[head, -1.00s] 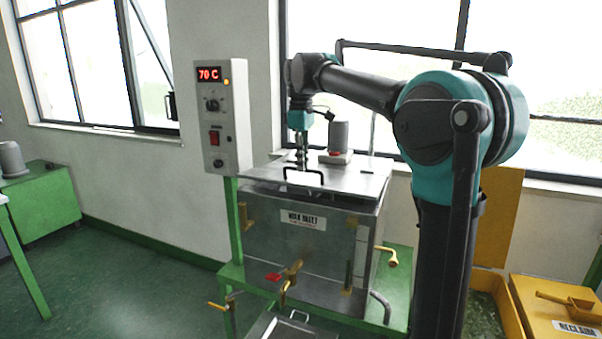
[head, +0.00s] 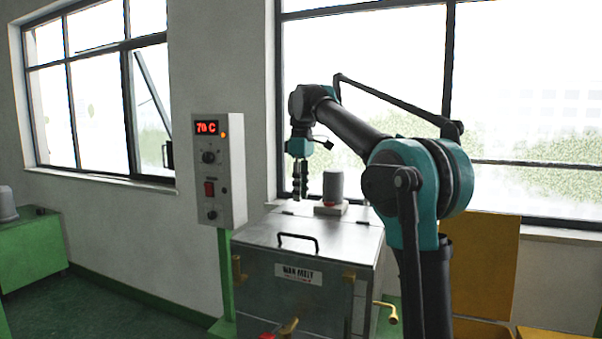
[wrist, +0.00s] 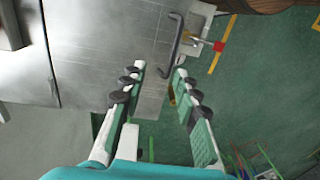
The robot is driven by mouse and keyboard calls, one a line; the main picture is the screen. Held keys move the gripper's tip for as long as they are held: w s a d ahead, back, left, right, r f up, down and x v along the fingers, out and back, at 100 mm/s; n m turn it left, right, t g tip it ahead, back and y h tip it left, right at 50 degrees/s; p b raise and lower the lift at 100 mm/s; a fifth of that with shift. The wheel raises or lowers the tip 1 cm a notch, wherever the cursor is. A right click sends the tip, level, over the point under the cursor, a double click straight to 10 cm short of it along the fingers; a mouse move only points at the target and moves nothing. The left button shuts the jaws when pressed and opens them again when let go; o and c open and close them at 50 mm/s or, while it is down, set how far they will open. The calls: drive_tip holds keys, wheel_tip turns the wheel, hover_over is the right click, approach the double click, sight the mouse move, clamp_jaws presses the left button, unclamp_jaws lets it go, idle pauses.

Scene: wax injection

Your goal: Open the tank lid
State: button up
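The tank lid (head: 340,232) is a flat metal plate lying shut on top of the metal wax tank (head: 315,303). Its dark bar handle (head: 298,241) stands near the front edge. The handle also shows in the wrist view (wrist: 176,42), just beyond the fingertips. My gripper (head: 300,196) points down above the lid, behind and above the handle in the head view, and is apart from it. In the wrist view my gripper (wrist: 159,68) has its two fingers spread, with nothing between them.
A control box (head: 218,170) reading 70 C stands on a green post left of the tank. A grey cylinder (head: 333,187) stands at the lid's rear. Brass valve handles (head: 385,310) stick out from the tank. The wall and windows are close behind.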

wheel_tip(320, 180, up, 11)
drive_tip(key=shift+w+d, duration=0.15)
drive_tip(key=shift+w, duration=0.15)
drive_tip(key=shift+f, duration=0.1)
idle(0.4)
